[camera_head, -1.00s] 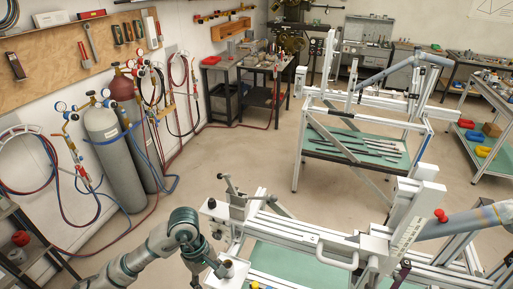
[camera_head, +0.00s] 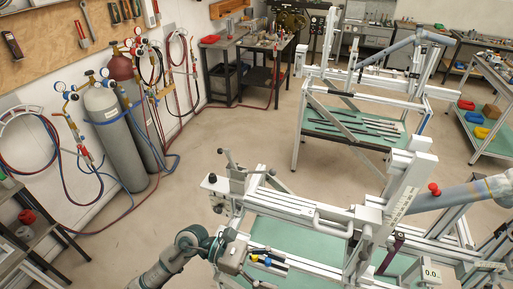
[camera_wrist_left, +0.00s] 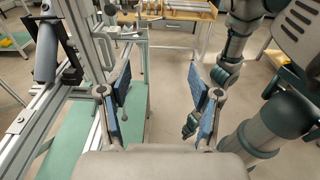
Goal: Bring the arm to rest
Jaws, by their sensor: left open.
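My left gripper (camera_head: 266,262) is at the bottom middle of the head view, in front of the near frame jig's left end. In the left wrist view its two blue-padded fingers (camera_wrist_left: 160,88) stand wide apart, with nothing between them. The near frame jig (camera_head: 330,222) has pale aluminium rails over a green table top, and its rails also run along the left of the left wrist view (camera_wrist_left: 92,60). I cannot tell whether the gripper touches the jig.
A second frame jig (camera_head: 350,125) stands farther back. Grey and dark red gas cylinders (camera_head: 116,140) with hoses stand by the left wall. A dark shelf (camera_head: 30,235) is at the lower left. A grey pipe (camera_head: 455,195) lies across the near jig's right side. Open floor (camera_head: 215,150) lies between.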

